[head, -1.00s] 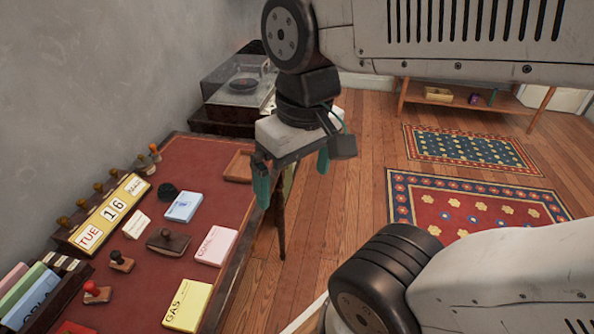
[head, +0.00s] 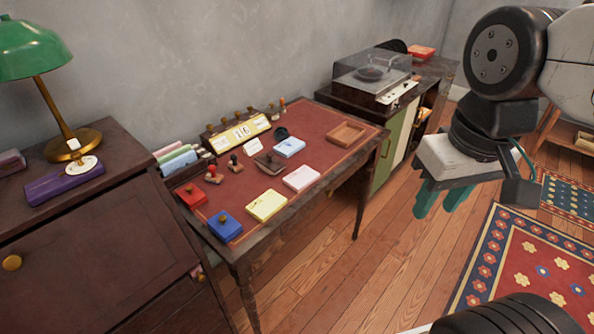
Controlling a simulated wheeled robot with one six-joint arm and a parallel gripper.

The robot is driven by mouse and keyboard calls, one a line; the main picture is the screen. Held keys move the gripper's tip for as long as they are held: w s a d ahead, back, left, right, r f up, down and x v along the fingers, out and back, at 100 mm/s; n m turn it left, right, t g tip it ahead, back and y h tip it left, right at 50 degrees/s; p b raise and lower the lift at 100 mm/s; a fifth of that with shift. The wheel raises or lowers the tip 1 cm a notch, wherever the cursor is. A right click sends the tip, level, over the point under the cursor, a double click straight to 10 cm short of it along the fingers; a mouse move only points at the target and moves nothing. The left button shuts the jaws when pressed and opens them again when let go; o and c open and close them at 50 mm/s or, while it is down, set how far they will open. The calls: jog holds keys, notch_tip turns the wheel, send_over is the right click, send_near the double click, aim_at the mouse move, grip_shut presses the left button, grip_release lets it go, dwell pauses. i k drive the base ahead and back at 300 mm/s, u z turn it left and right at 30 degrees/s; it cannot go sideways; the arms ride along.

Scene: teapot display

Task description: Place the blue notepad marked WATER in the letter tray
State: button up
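The light blue notepad (head: 289,147) lies flat on the red top of the desk, towards the back; its marking is too small to read. An empty wooden tray (head: 346,134) with a low rim, apparently the letter tray, sits near the desk's right end, to the right of the blue pad. My gripper (head: 441,201) hangs in the air to the right of the desk, over the floor side. Its two teal fingers are apart with nothing between them, well away from the pad and tray.
Pink (head: 301,178) and yellow (head: 266,205) pads lie along the desk's front. Dark blue (head: 225,225) and red (head: 191,195) boxes, stamps and a yellow calendar (head: 240,133) share the desk. A record player (head: 372,76) stands behind; a cabinet with a green lamp (head: 34,48) is left.

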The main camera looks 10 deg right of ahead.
aim_at(345, 136)
jog(key=u, duration=0.3)
jog(key=k, duration=0.25)
jog(key=z, duration=1.5)
jog(key=i, duration=1.5)
jog(key=u, duration=0.55)
jog(key=i, duration=0.55)
jog(key=u, duration=0.95)
jog(key=i, duration=0.3)
jog(key=u, duration=0.35)
